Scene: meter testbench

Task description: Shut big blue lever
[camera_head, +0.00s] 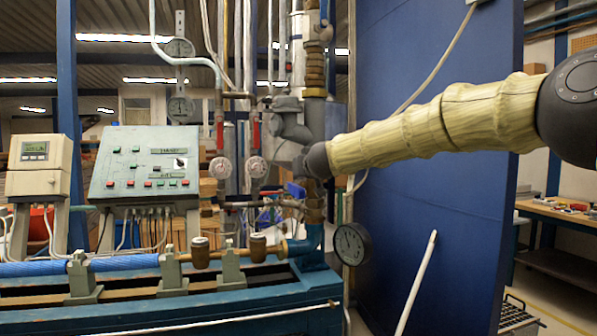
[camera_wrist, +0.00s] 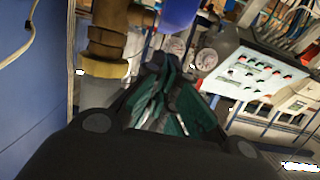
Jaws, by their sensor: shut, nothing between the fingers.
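The big blue lever (camera_head: 296,190) shows in the head view as a small blue patch beside the vertical pipe, just below and left of the end of my arm. In the wrist view a blue surface, likely the same lever (camera_wrist: 181,12), stands at the top edge, just beyond my gripper's fingertips and right of the brass pipe. My gripper (camera_wrist: 168,68) has dark green fingers, is shut and holds nothing. Whether it touches the lever I cannot tell. In the head view my gripper is mostly hidden by the arm and pipes.
A brass-jointed vertical pipe (camera_wrist: 105,45) stands close to my gripper. A control panel (camera_head: 146,165) stands at left. A tall blue partition (camera_head: 435,200) is behind my arm.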

